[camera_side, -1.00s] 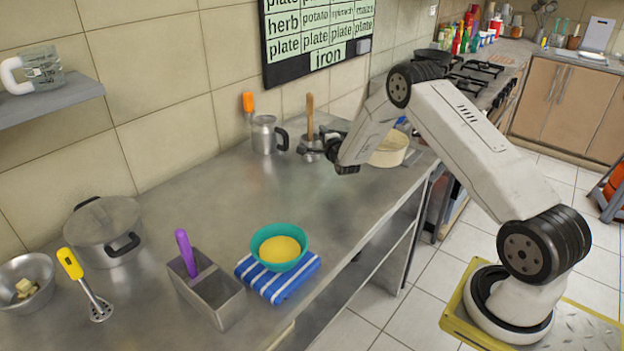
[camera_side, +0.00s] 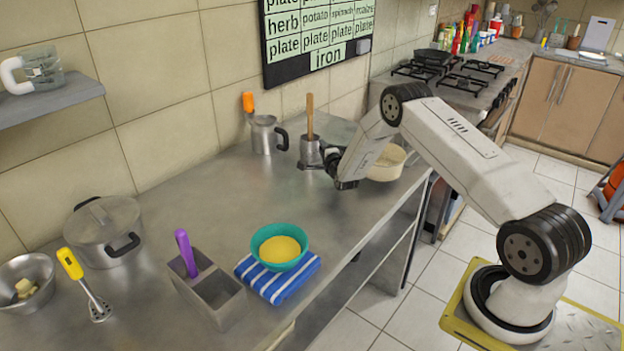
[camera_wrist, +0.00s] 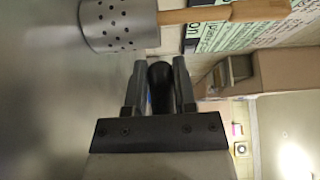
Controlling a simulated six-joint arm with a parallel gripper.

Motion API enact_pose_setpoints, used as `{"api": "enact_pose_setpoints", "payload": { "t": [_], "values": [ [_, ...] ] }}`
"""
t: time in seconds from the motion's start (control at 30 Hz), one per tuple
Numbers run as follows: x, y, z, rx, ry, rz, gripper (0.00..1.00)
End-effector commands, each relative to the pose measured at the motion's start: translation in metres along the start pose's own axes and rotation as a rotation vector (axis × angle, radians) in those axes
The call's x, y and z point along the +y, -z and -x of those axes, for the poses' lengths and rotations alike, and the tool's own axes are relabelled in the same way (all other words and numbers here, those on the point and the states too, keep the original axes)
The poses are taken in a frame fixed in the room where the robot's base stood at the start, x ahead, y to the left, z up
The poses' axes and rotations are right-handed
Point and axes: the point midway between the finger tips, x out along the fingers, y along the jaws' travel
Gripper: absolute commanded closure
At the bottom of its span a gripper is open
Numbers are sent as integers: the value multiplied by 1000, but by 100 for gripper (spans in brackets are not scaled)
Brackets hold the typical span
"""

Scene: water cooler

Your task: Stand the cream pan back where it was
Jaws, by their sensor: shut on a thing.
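The cream pan (camera_side: 391,162) shows at the right end of the metal counter, partly hidden behind my arm. My gripper (camera_side: 328,154) is low over the counter, to the left of the pan's body. In the wrist view my gripper (camera_wrist: 158,80) is shut on a black handle (camera_wrist: 160,90), which lies between its two fingers. The pan's body is not in the wrist view. I cannot tell whether the pan's base touches the counter.
A perforated metal holder (camera_side: 310,152) with a wooden-handled tool stands close beside my gripper; the holder also shows in the wrist view (camera_wrist: 118,24). A metal jug (camera_side: 263,136) is farther left. The stove (camera_side: 459,88) is behind.

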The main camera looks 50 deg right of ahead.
Motion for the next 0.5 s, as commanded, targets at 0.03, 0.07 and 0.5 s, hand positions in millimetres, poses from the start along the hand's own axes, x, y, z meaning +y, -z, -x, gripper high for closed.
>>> {"api": "enact_pose_setpoints", "payload": {
  "t": [0.03, 0.07, 0.5],
  "values": [
    [3, 0, 0, 0, 1, 1, 100],
    [5, 0, 0, 0, 2, 1, 100],
    [17, 0, 0, 0, 3, 1, 100]
  ]
}}
